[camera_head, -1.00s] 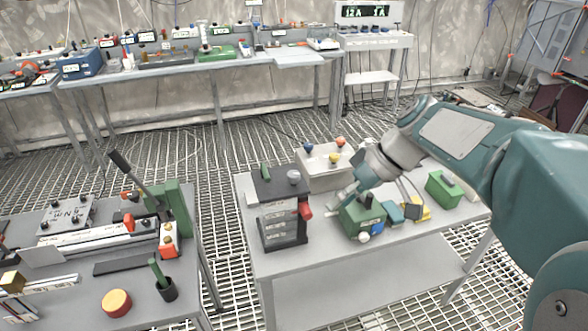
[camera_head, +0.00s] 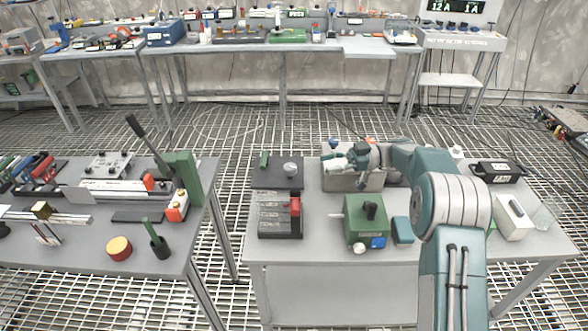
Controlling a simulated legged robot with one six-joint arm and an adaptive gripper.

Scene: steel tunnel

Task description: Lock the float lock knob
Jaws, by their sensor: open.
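No part is readably marked as the float lock knob. Possible candidates are the red knob (camera_head: 295,205) on the dark stepped device (camera_head: 280,228) and the black knob (camera_head: 371,209) on the green box (camera_head: 366,232). My gripper (camera_head: 333,163) is at the back of the near table, above the light box (camera_head: 352,183) and pointing left. It is open, and nothing shows between its fingers, though they are small here. It is right of the grey round knob (camera_head: 291,169) and apart from it. My arm hides part of the table's right side.
A second table at left holds a green upright block (camera_head: 183,180) with a black lever, a red-yellow cylinder (camera_head: 119,247) and a dark cup (camera_head: 160,247). A gap with grating floor separates the tables. A white box (camera_head: 514,218) and a black case (camera_head: 496,172) stand at right.

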